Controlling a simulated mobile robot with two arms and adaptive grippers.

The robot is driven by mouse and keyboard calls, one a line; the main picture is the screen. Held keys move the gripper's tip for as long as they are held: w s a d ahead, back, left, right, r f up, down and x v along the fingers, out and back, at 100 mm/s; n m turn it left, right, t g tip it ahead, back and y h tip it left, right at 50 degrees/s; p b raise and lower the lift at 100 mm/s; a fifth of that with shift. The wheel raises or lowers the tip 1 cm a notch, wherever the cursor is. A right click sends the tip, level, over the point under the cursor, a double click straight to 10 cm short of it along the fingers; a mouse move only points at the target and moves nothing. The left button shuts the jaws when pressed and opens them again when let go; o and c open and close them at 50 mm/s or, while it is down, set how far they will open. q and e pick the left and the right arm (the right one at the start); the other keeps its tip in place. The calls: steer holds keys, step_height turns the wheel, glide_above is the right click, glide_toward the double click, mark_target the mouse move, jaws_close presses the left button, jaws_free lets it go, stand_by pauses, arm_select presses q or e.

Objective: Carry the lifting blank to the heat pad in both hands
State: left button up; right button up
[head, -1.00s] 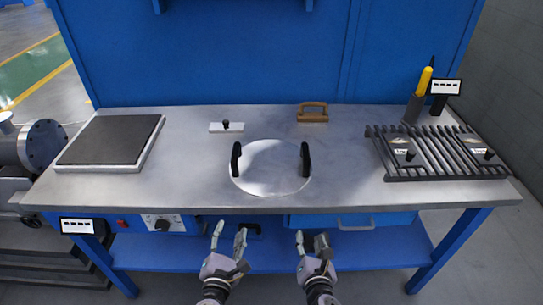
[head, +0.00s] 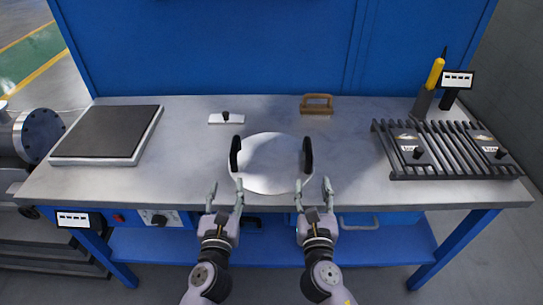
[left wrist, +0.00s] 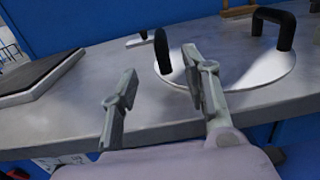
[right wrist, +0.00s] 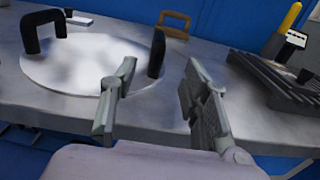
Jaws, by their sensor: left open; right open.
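The lifting blank (head: 271,165) is a round pale metal disc with two upright black handles, lying on the bench. It also shows in the left wrist view (left wrist: 245,70) and the right wrist view (right wrist: 90,65). The heat pad (head: 102,133), a dark square plate with a pale rim, is at the bench's left end and in the left wrist view (left wrist: 35,72). My left gripper (head: 226,196) is open and empty at the front edge, just short of the left handle (head: 235,154). My right gripper (head: 313,194) is open and empty, just short of the right handle (head: 307,155).
A white plate with a black knob (head: 226,118) and a brown wooden-looking handled block (head: 317,104) lie behind the blank. A slatted rack (head: 440,150) with two knobbed pieces fills the right end. The bench between blank and pad is clear.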

mark_target(235, 144)
arm_select(q)
steer(key=w, duration=1.7)
steer(key=shift+w+d+f, duration=0.15)
steer(key=shift+w+d, duration=0.15)
steer(key=shift+w, duration=0.05)
arm_select(e)
steer(key=w, duration=1.7)
steer(key=shift+w+d+f, duration=0.2)
steer(key=shift+w+d, duration=0.1)
steer(key=shift+w, duration=0.1)
arm_select(q)
steer(key=shift+c, duration=0.6)
arm_select(e)
steer(key=shift+c, duration=0.5)
arm_select(q)
jaws_close()
arm_select(e)
jaws_close()
arm_select(q)
steer(key=shift+r, duration=0.35)
arm_select(e)
steer(key=shift+r, duration=0.4)
arm_select(q)
steer(key=shift+w, duration=0.15)
arm_select(e)
steer(key=shift+w, duration=0.15)
